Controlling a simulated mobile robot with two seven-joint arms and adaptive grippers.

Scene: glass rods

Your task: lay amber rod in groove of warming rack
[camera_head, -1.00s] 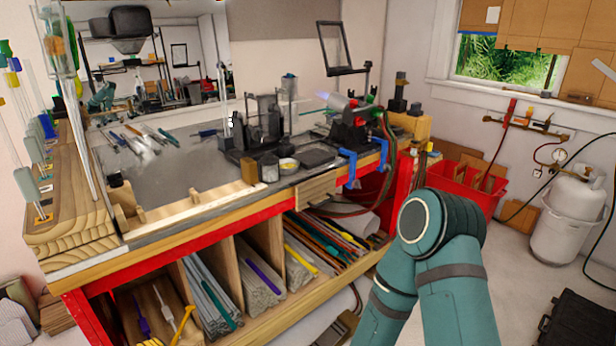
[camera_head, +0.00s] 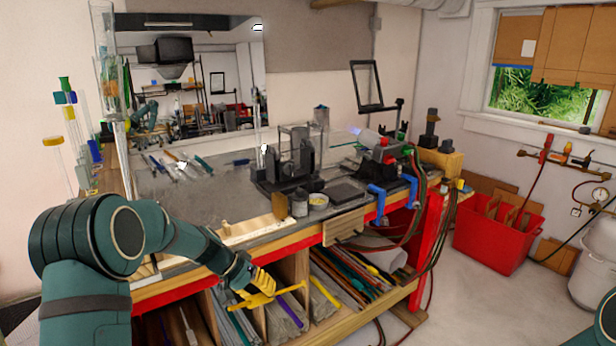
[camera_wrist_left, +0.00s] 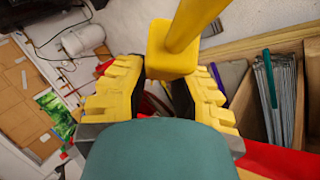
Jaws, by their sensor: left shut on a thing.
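My left gripper (camera_head: 257,279) reaches in from the left, low in front of the bench. It is shut on a yellow rod, which I take for the amber rod (camera_head: 250,301). In the left wrist view the rod (camera_wrist_left: 187,32) has a squarish yellow block at its near end, between the yellow finger pads (camera_wrist_left: 155,85). A pale wooden strip with small uprights (camera_head: 245,232) lies along the bench's front edge, above and behind the gripper. It may be the warming rack; I cannot make out its groove. My right gripper is out of view.
Bins under the bench hold coloured rods, with a purple piece (camera_head: 290,298) close to the gripper. A torch (camera_head: 385,155), blue clamps (camera_head: 377,204) and dark fixtures (camera_head: 290,165) crowd the bench's right half. The grey top (camera_head: 200,200) has clear room at left.

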